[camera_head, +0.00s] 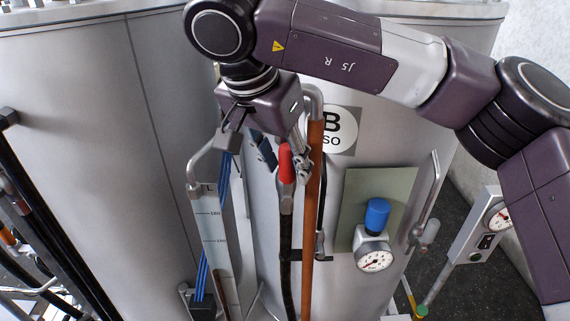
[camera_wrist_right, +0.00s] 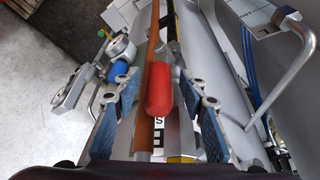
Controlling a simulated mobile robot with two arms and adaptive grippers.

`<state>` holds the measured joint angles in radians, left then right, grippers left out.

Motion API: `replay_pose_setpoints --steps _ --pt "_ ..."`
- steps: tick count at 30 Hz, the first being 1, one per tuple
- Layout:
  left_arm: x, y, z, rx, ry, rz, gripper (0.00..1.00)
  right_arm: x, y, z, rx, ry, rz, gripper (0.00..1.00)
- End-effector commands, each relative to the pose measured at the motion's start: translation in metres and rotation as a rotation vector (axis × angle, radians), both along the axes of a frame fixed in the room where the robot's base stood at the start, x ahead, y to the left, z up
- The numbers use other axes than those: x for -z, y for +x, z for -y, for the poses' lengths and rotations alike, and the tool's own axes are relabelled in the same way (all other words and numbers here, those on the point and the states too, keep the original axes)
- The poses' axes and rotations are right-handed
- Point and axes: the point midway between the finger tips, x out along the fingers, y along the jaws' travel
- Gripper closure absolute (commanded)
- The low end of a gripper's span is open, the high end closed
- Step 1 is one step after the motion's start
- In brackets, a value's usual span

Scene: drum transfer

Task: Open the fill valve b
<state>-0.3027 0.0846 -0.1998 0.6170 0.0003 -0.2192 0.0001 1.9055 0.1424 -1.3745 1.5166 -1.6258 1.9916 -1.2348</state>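A red-gripped valve handle (camera_head: 286,164) stands upright on a dark hose at the front of the grey tank marked B (camera_head: 335,130). My right gripper (camera_head: 284,152) reaches down from above, with its fingers on either side of the red handle. In the right wrist view the red handle (camera_wrist_right: 158,90) lies between the two blue-padded fingers of the open gripper (camera_wrist_right: 168,94), with gaps visible on both sides. Whether a finger touches it cannot be told. The valve body below is partly hidden. My left gripper is not in view.
A brown pipe (camera_head: 313,215) runs close to the right of the handle. A level scale (camera_head: 213,240) with blue lines stands to the left. A blue knob (camera_head: 377,214) and a gauge (camera_head: 374,258) sit to the right. Free floor (camera_head: 475,165) shows further right.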

Motion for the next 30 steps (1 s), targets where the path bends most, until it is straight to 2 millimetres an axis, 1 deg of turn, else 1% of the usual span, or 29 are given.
replay_pose_setpoints --steps 5,9,12,16,21,30 --pt "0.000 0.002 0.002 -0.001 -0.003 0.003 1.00 -0.027 -0.008 -0.007 -0.002 0.002 0.006 0.61" --pt "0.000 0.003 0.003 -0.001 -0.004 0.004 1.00 -0.056 -0.019 -0.015 -0.001 0.000 0.007 0.61" --pt "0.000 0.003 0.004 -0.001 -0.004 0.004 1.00 -0.074 -0.025 -0.020 -0.002 -0.002 0.005 0.61" --pt "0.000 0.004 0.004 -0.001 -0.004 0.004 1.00 -0.093 -0.032 -0.025 -0.001 -0.002 0.004 0.61" --pt "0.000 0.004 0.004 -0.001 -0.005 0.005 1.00 -0.104 -0.036 -0.028 -0.004 -0.002 0.000 0.61" --pt "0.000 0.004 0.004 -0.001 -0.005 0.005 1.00 -0.106 -0.037 -0.028 -0.004 -0.001 -0.001 0.61"
